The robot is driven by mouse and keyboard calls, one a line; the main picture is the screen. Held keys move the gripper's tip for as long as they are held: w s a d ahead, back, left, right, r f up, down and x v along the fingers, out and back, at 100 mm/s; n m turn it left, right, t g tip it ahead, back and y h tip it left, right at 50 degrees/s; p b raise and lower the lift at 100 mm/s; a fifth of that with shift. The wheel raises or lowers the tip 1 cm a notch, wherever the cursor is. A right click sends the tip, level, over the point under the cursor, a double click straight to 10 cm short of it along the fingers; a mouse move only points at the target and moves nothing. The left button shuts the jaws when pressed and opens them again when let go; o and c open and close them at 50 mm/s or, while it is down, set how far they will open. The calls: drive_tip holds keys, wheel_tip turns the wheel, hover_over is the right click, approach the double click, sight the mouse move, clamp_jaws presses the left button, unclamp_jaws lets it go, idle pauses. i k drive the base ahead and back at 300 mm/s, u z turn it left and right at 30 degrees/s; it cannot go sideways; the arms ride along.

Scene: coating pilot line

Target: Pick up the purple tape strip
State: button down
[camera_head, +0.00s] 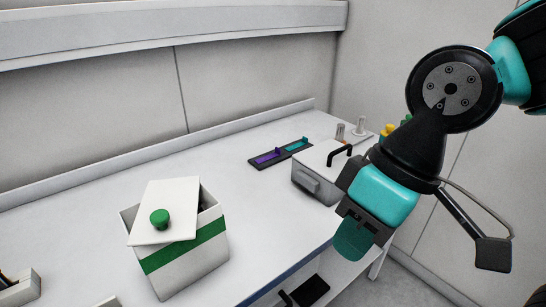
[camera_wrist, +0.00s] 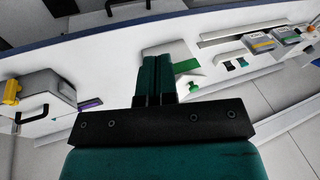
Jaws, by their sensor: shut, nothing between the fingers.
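The purple tape strip (camera_head: 268,157) lies in the left part of a black tray (camera_head: 282,154) on the white bench, beside a teal strip (camera_head: 297,145). In the wrist view a small purple patch (camera_wrist: 91,104) shows beside the machine, partly cut off from sight. My gripper (camera_head: 352,240) hangs over the bench's front edge, to the right of the tray and well apart from it. Its teal fingers (camera_wrist: 155,78) are together with nothing between them.
A white machine with a black handle (camera_head: 318,170) stands between the tray and my gripper. A white box with a green stripe (camera_head: 183,256) and a tilted lid with a green knob (camera_head: 159,219) stands at front left. The middle of the bench is clear.

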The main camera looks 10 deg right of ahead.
sight(278, 152)
drive_tip(key=u, duration=0.05)
drive_tip(key=k, duration=0.35)
drive_tip(key=z, duration=1.45)
drive_tip(key=i, duration=1.15)
drive_tip(key=u, duration=0.55)
drive_tip(key=i, duration=0.7)
drive_tip(key=u, duration=1.15)
drive_tip(key=i, duration=0.6)
drive_tip(key=u, duration=0.55)
